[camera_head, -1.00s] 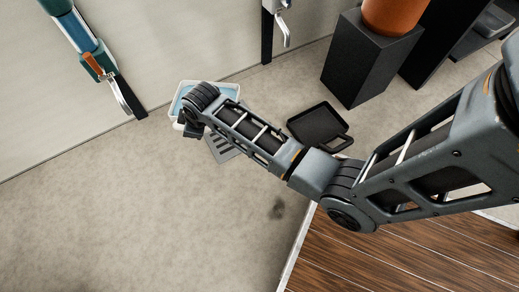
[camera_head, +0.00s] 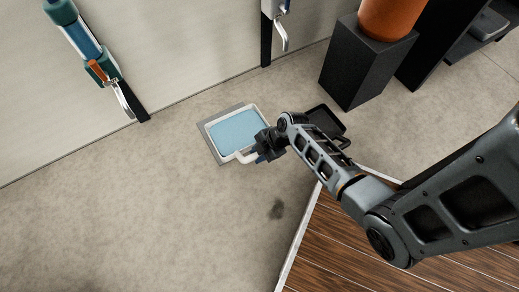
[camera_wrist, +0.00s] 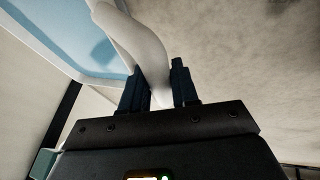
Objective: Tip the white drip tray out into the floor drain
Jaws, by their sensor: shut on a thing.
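The white drip tray (camera_head: 205,126) shows in the head view with light blue liquid (camera_head: 237,133) inside it. It looks close to level, over the grey floor drain (camera_head: 224,161), and hides most of it. Only the drain's grey border shows around the tray; its slots are hidden. My gripper (camera_head: 257,156) is at the tray's lower right, shut on the tray's white handle. In the wrist view, my gripper's dark fingers (camera_wrist: 160,88) close around the curved white handle (camera_wrist: 133,35), with the tray's blue inside (camera_wrist: 88,38) at upper left. The tray's height above the drain is hard to tell.
A black tray with a handle (camera_head: 328,119) lies on the floor, partly behind my arm. A dark block (camera_head: 352,70) carries an orange pot (camera_head: 388,18). Wall fittings (camera_head: 100,68) hang along the pale wall. Floor at left is clear.

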